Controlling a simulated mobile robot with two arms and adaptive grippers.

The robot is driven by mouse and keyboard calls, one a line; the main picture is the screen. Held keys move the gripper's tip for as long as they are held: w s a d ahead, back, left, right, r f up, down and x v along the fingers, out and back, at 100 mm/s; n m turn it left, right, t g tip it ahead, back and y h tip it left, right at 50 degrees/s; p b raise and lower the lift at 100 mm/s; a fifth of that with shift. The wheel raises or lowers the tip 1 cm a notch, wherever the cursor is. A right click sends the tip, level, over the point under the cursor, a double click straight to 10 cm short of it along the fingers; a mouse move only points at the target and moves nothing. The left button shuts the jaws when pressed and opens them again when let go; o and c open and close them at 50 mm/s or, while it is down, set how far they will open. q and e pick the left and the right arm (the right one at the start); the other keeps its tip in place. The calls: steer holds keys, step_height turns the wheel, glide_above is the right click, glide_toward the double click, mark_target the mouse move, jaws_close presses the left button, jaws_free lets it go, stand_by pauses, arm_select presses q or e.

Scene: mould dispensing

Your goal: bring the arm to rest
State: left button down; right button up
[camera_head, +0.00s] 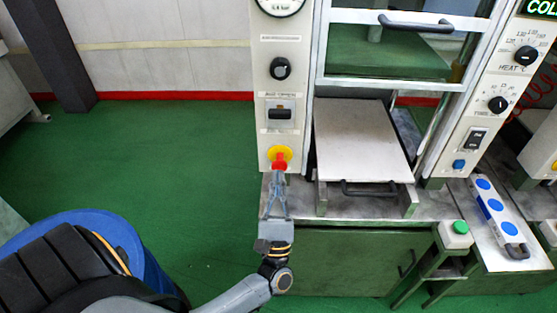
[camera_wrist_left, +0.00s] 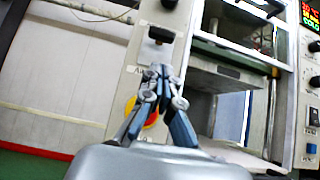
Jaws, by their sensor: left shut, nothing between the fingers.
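My left arm (camera_head: 245,298) comes in from the lower left of the head view and bends upward at the machine's front edge. My left gripper (camera_head: 279,177) points up along the control panel, shut and empty. Its tips overlap the lower part of a red button on a yellow plate (camera_head: 272,152). In the left wrist view the closed fingers (camera_wrist_left: 161,76) partly hide the yellow plate (camera_wrist_left: 130,104). I cannot tell whether they touch the button. My right gripper is not in view.
The machine's panel (camera_head: 266,100) has a gauge, knob and switch. A pale plate with a dark handle (camera_head: 360,140) lies in its opening. To the right are a green button (camera_head: 460,227) and a tray with blue discs (camera_head: 490,213). Green floor (camera_head: 170,150) is clear on the left.

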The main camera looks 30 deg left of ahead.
arm_select(q)
steer(key=shift+s+d+f, duration=0.2)
steer(key=shift+s+f, duration=0.1)
stand_by(0.4)
